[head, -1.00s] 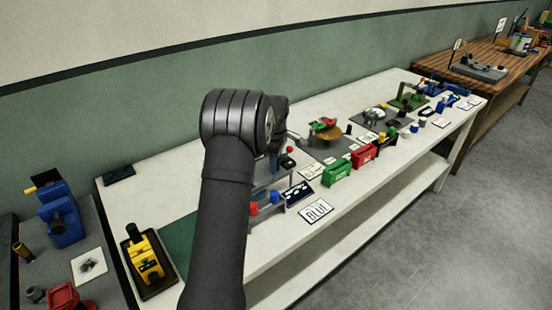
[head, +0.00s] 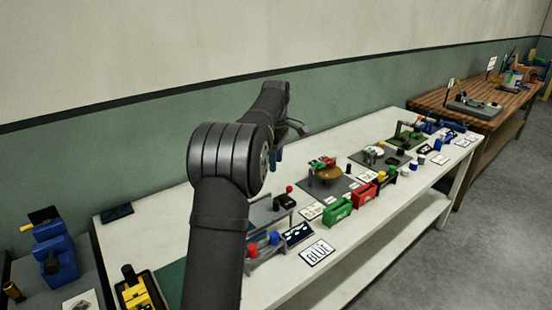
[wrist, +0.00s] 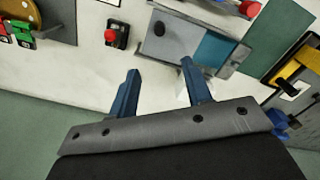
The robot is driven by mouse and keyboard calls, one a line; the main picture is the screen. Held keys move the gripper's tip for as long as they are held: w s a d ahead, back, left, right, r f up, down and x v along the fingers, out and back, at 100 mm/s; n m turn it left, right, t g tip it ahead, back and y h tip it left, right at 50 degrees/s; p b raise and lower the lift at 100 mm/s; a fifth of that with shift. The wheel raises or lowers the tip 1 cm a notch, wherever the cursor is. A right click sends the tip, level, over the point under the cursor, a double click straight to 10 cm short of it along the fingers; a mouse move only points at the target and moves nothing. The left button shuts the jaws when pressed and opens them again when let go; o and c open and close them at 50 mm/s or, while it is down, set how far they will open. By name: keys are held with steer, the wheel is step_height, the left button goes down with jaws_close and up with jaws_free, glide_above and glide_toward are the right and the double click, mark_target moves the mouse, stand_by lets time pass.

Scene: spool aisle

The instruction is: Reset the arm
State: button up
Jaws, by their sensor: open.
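My gripper (wrist: 158,72) shows in the wrist view with its two blue fingers apart and nothing between them. White table top lies beyond the fingertips. In the head view my arm rises through the middle of the picture and bends back toward the green wall. The blue fingers of my gripper (head: 277,156) show small there, over the back part of the white table (head: 160,222), partly hidden by my arm.
Green (head: 337,210) and red (head: 363,194) boxes stand to the right. A yellow device (head: 138,295) is at front left. The back left tabletop is mostly clear.

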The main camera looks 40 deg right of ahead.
mark_target(276, 202)
steer(key=shift+r, duration=0.15)
stand_by(0.5)
step_height(276, 202, down, 18)
steer(key=shift+r, duration=0.2)
steer(key=shift+a, duration=0.1)
stand_by(0.4)
steer(key=shift+r, duration=0.5)
step_height(276, 202, up, 17)
steer(key=shift+f, duration=0.2)
